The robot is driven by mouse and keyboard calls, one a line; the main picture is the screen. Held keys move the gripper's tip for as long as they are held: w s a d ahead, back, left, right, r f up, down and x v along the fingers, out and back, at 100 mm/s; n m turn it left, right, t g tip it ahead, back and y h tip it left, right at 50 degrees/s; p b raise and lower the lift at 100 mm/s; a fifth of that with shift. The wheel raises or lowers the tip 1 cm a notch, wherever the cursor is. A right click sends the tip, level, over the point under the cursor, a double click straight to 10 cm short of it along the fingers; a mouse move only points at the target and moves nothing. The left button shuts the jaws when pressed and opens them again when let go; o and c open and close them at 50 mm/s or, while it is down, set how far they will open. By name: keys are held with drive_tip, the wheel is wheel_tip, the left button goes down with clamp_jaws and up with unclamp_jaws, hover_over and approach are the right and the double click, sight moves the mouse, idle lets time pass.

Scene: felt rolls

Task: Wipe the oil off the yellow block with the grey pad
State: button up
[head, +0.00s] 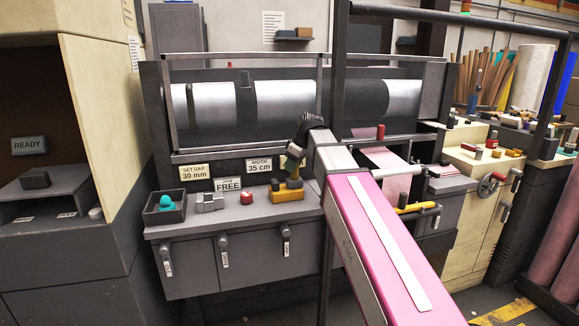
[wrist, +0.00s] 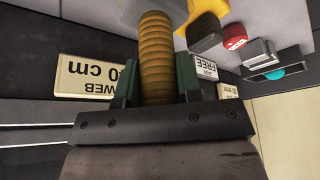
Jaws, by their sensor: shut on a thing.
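My gripper (head: 293,160) is shut on an upright, ribbed brown grip (wrist: 157,60), held between its dark green fingers in the wrist view. A pale grey part (wrist: 150,12) at the far end of the grip looks like the grey pad; its underside is hidden. The yellow block (head: 287,195) sits on the grey bench top, right under my gripper, with dark pieces at its top. Part of the yellow block (wrist: 207,7) also shows close beside the pale grey part. I cannot tell whether they touch. No oil can be made out.
On the bench (head: 232,218), left of the block, are a red knob (head: 247,198), a grey metal piece (head: 210,202) and a dark tray (head: 153,214) holding a teal lump (head: 167,202). Signs (head: 227,184) stand behind. Large metal rollers (head: 285,104) lie above.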

drive_tip(key=shift+a, duration=0.1)
idle(0.3)
drive_tip(key=shift+s+a+f, duration=0.1)
drive_tip(key=shift+s+a, duration=0.1)
drive_tip(key=shift+a, duration=0.3)
drive_tip(key=shift+s+a+f, duration=0.1)
drive_tip(key=shift+s+a, duration=0.05)
drive_tip(key=shift+a, duration=0.35)
drive_tip(key=shift+d, duration=0.1)
drive_tip(key=shift+w+d+r, duration=0.1)
drive_tip(key=shift+w+d, duration=0.1)
drive_tip(key=shift+d, duration=0.35)
drive_tip(key=shift+w+d+r, duration=0.1)
drive_tip(key=shift+w+d, duration=0.05)
drive_tip(key=shift+d, duration=0.4)
drive_tip(key=shift+a, duration=0.1)
drive_tip(key=shift+s+a+f, duration=0.15)
drive_tip(key=shift+s+a, duration=0.1)
drive_tip(key=shift+a, duration=0.55)
drive_tip(key=shift+d, duration=0.1)
